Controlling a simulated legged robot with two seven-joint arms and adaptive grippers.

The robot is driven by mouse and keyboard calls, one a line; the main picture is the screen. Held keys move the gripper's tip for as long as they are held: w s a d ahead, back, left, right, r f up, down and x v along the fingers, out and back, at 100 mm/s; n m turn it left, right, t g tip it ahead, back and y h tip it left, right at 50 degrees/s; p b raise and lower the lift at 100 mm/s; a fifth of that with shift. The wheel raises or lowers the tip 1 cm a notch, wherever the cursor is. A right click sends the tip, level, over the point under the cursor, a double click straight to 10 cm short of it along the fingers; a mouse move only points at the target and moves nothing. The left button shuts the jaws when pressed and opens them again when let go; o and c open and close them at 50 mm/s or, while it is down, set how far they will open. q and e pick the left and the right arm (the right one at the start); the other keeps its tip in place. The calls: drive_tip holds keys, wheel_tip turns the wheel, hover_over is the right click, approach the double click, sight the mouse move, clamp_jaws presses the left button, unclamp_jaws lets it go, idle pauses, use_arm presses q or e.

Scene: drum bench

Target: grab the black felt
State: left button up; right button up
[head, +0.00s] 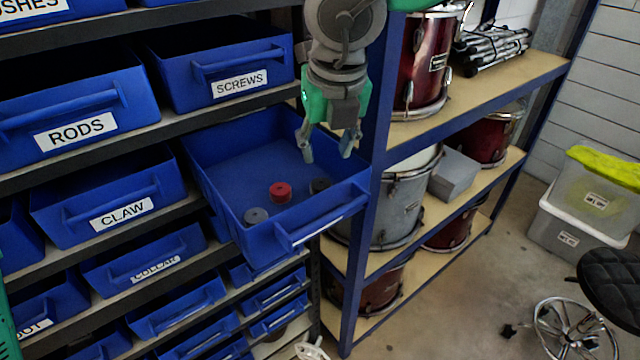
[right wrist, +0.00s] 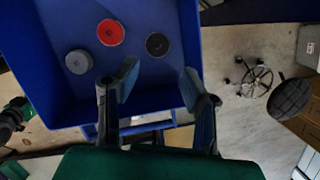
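The black felt (head: 320,186) is a small dark disc at the right side of a pulled-out blue drawer (head: 230,205). In the right wrist view the black felt (right wrist: 157,45) lies on the drawer floor, ahead of my fingers and between their lines. A red felt (head: 280,192) and a grey felt (head: 256,216) lie to its left; the wrist view also shows the red felt (right wrist: 110,32) and grey felt (right wrist: 78,62). My right gripper (head: 327,154) points down above the drawer, open and empty, apart from the felts. At the left edge, a green part may be my left arm; its gripper is not visible.
Labelled blue bins, such as SCREWS (head: 230,70), RODS (head: 75,105) and CLAW (head: 110,200), surround the drawer on the left. A blue rack post (head: 372,150) stands close on the right, with drums (head: 390,215) on wooden shelves behind it.

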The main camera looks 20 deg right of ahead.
sight(321, 183)
drive_tip(key=x, duration=0.3)
drive_tip(key=shift+w, duration=0.1)
drive_tip(key=shift+w+f, duration=0.25)
drive_tip(key=shift+f, duration=0.1)
drive_tip(key=x, duration=0.4)
drive_tip(key=shift+s+a+f, duration=0.2)
drive_tip(key=shift+a+f, duration=0.1)
drive_tip(key=shift+f, duration=0.1)
drive_tip(key=shift+w+f, duration=0.15)
drive_tip(key=shift+f, duration=0.1)
drive_tip(key=shift+d, duration=0.15)
drive_tip(key=c, duration=0.3)
